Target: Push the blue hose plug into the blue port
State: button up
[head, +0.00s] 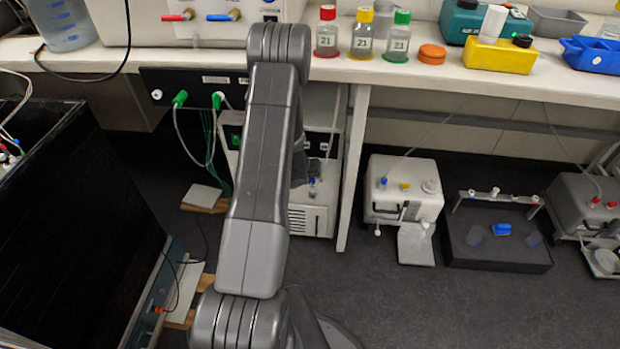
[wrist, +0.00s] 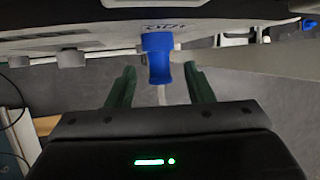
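The blue hose plug (wrist: 157,58) is in the middle of the wrist view, with its upper end against the pale front of a unit. A pale hose (wrist: 162,95) runs from its lower end toward my gripper. My gripper (wrist: 160,69) has its two green fingers apart on either side of the plug, with a gap on both sides. The blue port is not distinct; the plug's upper end covers that spot, and I cannot tell how deep the plug sits. In the head view a small blue piece (head: 312,181) shows on the white unit, while my arm hides most of my gripper.
The bench (head: 460,78) overhangs the white unit (head: 312,215), and a bench leg (head: 352,165) stands just right of it. Another white unit (head: 403,200) and a black tray (head: 497,250) are on the floor further right. A large black box (head: 75,230) stands left.

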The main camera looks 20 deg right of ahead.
jog(key=p+v, duration=0.4)
jog(key=v, duration=0.9)
jog(key=shift+r, duration=0.35)
jog(key=shift+s+a, duration=0.1)
jog(key=shift+a, duration=0.05)
jog(key=b+x, duration=0.4)
jog(key=x, duration=1)
jog(key=shift+a+f, duration=0.1)
jog(key=shift+s+a+b, duration=0.1)
jog(key=shift+s+b, duration=0.15)
jog(key=shift+b, duration=0.05)
